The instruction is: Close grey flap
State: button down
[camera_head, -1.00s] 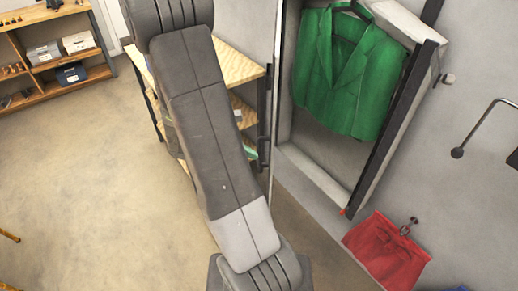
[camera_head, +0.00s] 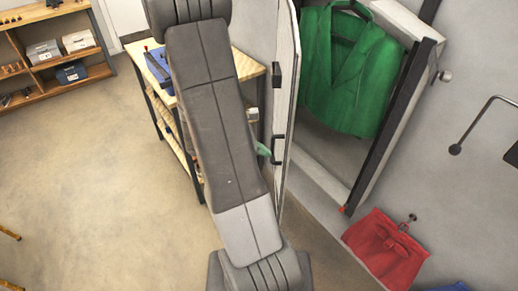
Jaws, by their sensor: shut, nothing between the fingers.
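The grey flap (camera_head: 289,90) is the tall, thin door at the left side of the wardrobe (camera_head: 322,180). It stands open and shows almost edge-on. A dark bar handle (camera_head: 277,150) and a dark fitting (camera_head: 277,74) are on its left face. The wardrobe opening is clear to see, with a green jacket (camera_head: 350,70) hanging inside. My large grey arm link crosses the middle of the view and hides what lies behind it. I cannot make out my gripper. A small green piece (camera_head: 263,149) shows beside the handle; I cannot tell what it is.
A wooden shelf unit (camera_head: 245,66) stands behind my arm, close to the flap's left. Another shelf with boxes (camera_head: 75,73) is at far left. The floor (camera_head: 90,180) at left is clear.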

jog(key=w+d+n+t+b, duration=0.1)
jog(key=w+d+n+b, duration=0.1)
jog(key=d, duration=0.7)
jog(key=w+d+n+t+y+b, duration=0.1)
jog(key=d+b, duration=0.4)
jog(key=d, duration=0.5)
jog(key=w+d+n+t+y+b, duration=0.1)
jog(key=w+d+n+t+b, duration=0.1)
jog(key=d, duration=0.7)
jog(key=shift+w+d+r+n+b, duration=0.15)
jog(key=shift+w+r+n+b, duration=0.1)
jog(key=shift+w+n+b, duration=0.3)
jog(key=shift+r, duration=0.1)
